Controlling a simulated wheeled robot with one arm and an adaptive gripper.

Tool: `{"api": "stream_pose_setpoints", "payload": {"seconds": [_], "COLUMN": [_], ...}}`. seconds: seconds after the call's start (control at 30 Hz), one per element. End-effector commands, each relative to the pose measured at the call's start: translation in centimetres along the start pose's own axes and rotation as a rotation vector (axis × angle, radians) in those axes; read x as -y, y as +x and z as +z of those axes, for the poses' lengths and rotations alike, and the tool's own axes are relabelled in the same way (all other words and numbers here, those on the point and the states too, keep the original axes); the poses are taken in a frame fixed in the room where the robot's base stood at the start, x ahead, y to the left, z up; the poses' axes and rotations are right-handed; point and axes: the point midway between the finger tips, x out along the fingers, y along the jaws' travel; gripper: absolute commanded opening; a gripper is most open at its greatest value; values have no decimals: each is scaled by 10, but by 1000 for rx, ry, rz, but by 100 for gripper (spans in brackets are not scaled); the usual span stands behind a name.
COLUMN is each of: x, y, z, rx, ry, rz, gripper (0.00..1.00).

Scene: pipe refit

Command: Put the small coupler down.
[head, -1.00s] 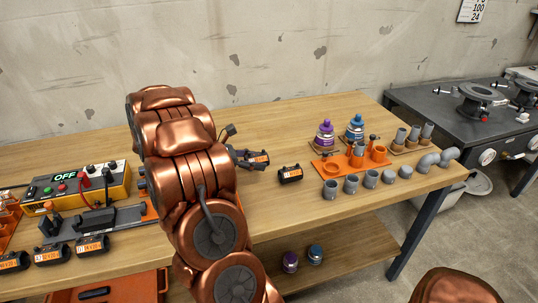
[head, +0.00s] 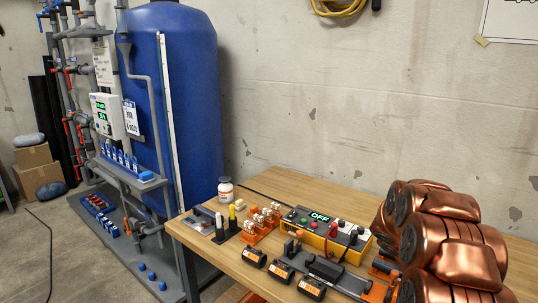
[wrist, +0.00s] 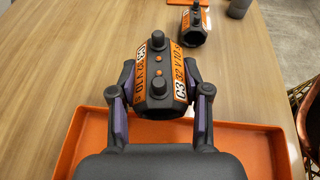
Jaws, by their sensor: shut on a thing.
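The small coupler (wrist: 158,62), black with orange labels reading C3 and 32 V, is between the fingers of my gripper (wrist: 160,90) in the wrist view. The fingers are shut on its two sides. It is over or on the wooden table (wrist: 60,60); I cannot tell if it touches the wood. An orange tray (wrist: 68,150) lies at the near side, partly under the gripper. In the head view, my arm shows at the right, and the gripper and held coupler are out of view.
A second black coupler (wrist: 194,25) stands beyond the held one, with a grey fitting (wrist: 238,8) farther off. A blue tank (head: 170,90) stands left.

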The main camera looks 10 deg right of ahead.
Motion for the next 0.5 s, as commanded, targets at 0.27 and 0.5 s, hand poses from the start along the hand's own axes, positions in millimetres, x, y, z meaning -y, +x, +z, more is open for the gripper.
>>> {"api": "stream_pose_setpoints", "payload": {"seconds": [0.27,0.5], "x": [-63,-102], "y": [-88,-197], "z": [23,30], "rx": [-2,0], "ry": [-135,-275], "rz": [336,676], "gripper": [12,12]}}
